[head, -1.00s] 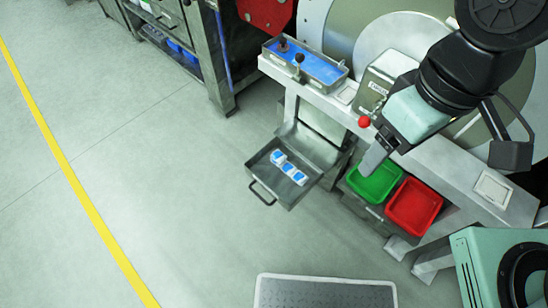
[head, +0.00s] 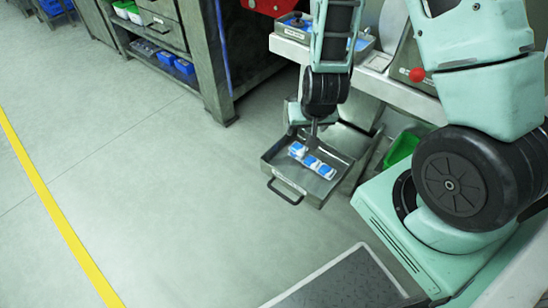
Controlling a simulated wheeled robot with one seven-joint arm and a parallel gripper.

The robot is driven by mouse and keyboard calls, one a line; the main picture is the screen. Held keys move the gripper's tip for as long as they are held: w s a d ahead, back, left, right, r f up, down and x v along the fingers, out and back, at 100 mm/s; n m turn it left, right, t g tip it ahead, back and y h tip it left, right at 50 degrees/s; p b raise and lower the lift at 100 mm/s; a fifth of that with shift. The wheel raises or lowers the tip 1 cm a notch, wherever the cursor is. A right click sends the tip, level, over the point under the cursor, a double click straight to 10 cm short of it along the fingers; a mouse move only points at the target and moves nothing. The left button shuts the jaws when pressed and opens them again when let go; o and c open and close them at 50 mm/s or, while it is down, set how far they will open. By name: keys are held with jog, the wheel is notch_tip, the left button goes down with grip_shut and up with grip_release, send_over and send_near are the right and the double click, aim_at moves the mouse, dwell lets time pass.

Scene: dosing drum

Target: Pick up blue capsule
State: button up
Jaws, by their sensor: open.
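Three small blue-and-white pieces lie in a row in the open metal tray (head: 337,187). They are too small to make out in detail, but the blue capsule (head: 325,171) at the lower right end is clear of my arm. My gripper (head: 312,143) points down over the tray, close above the far end of the row. It is open and holds nothing that I can see. Its fingers are small in the picture and partly cover the pieces behind them. I cannot tell whether they touch any piece.
The tray has a handle (head: 286,191) at its front. A green bin (head: 402,149) stands right of it, partly hidden by my arm. A box with blue contents sits on the ledge above. A grey platform (head: 345,282) is at the bottom. The floor at left is clear.

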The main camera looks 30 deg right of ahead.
jog(key=shift+a+b+x, duration=0.25)
jog(key=shift+b+x, duration=1.25)
jog(key=shift+b, duration=1.2)
jog(key=b, duration=0.3)
send_over(299, 148)
jog(key=s+a, duration=0.2)
notch_tip(299, 148, down, 9)
jog(key=shift+d+b+x, duration=0.25)
jog(key=shift+b+x, duration=0.5)
jog(key=shift+x, duration=0.45)
jog(key=shift+d+b+x, duration=0.25)
jog(key=shift+b+x, duration=0.5)
jog(key=shift+x, duration=0.45)
jog(key=shift+r, duration=0.1)
jog(key=c, duration=0.7)
